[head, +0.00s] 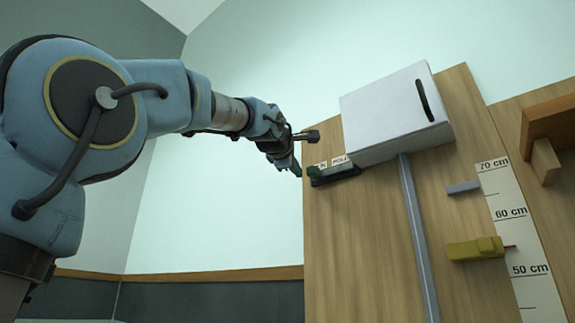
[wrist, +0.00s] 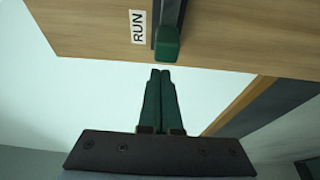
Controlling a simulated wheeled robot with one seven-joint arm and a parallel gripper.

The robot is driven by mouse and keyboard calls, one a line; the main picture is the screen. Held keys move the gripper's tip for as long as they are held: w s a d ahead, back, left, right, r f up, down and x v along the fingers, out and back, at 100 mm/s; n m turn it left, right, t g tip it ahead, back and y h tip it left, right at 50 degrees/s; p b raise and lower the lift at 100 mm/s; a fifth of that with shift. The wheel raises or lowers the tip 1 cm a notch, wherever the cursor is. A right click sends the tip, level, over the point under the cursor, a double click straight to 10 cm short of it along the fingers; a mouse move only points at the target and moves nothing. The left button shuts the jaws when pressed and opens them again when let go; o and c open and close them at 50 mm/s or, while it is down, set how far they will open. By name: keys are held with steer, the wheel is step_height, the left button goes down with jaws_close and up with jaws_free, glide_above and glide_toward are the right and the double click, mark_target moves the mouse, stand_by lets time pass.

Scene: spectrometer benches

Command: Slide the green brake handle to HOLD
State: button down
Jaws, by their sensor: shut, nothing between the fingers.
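The green brake handle (head: 315,171) sits at the left end of its dark track (head: 343,175) on the wooden board, on the RUN side. In the wrist view the green handle (wrist: 167,43) is beside the RUN label (wrist: 138,27). My gripper (head: 297,167) is just left of the handle. In the wrist view my gripper (wrist: 160,71) has its green fingers together and empty, with their tips a little short of the handle and apart from it in the picture.
A white box (head: 385,115) is mounted just right of the track, above a grey vertical rail (head: 418,235). A yellow block (head: 473,249) and a centimetre scale (head: 515,225) are farther right on the wooden board (head: 350,260). The space left of the board is open.

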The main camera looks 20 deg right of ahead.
mark_target(326, 172)
steer(key=shift+s+d+f, duration=0.15)
steer(key=shift+s+d, duration=0.2)
steer(key=s+d+b, duration=0.2)
steer(key=s, duration=0.1)
steer(key=s+d, duration=0.1)
steer(key=s, duration=0.1)
steer(key=shift+f+b, duration=0.2)
steer(key=shift+b, duration=0.2)
steer(key=shift+s+d+r, duration=0.1)
steer(key=shift+s+r, duration=0.1)
steer(key=shift+s, duration=0.15)
